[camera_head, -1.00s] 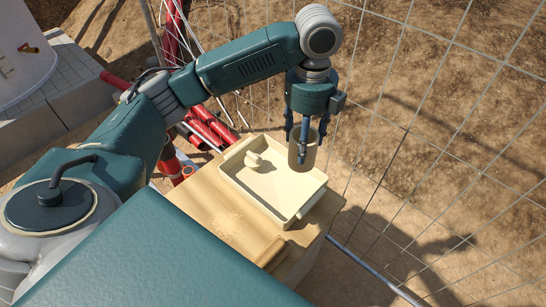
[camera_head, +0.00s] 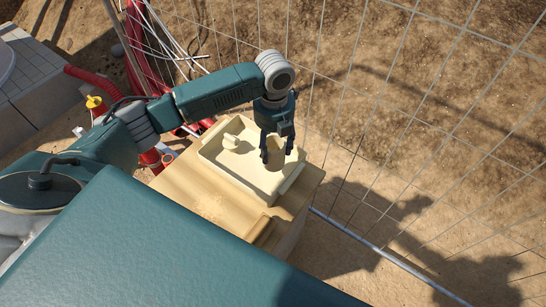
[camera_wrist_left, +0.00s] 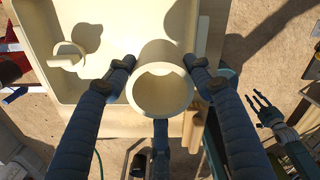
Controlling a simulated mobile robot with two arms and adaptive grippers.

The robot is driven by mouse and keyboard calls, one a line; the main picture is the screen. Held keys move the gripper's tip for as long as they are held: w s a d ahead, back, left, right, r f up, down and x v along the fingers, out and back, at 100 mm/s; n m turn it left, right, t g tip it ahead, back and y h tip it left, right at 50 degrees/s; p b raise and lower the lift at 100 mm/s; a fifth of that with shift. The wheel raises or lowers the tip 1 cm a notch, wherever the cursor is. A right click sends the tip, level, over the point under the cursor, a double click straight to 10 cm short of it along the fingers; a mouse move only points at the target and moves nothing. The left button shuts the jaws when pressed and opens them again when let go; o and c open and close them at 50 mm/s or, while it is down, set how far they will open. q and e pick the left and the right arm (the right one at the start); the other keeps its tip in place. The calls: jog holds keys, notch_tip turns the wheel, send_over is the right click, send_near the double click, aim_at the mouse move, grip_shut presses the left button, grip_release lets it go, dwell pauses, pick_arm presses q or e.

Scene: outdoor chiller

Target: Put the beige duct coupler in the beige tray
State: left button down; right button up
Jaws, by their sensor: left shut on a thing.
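The beige duct coupler (camera_head: 275,146), a short hollow cylinder, is held between the fingers of my left gripper (camera_head: 277,154). In the left wrist view the coupler (camera_wrist_left: 161,88) stands with its open end facing the camera, the fingers at its sides. It is over or inside the right part of the beige tray (camera_head: 210,153); I cannot tell whether it touches the floor. The tray also shows in the left wrist view (camera_wrist_left: 122,122). My right gripper (camera_wrist_left: 268,112) shows small at the right of that view, its fingers spread and empty.
A small beige fitting (camera_head: 230,141) lies in the tray's far left part. The tray sits on a wooden top (camera_head: 190,190). A wire fence (camera_head: 400,130) stands behind and to the right. Red pipes (camera_head: 150,160) lie at the left.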

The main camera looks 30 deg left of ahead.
pick_arm(q)
notch_tip(320, 180, down, 6)
jog(key=shift+f+p, duration=0.25)
jog(key=shift+p, duration=0.1)
jog(key=shift+f, duration=0.3)
jog(key=shift+f, duration=0.1)
jog(key=c, duration=0.7)
grip_release()
notch_tip(320, 180, up, 12)
jog(key=shift+r+b, duration=0.15)
jog(key=shift+b, duration=0.55)
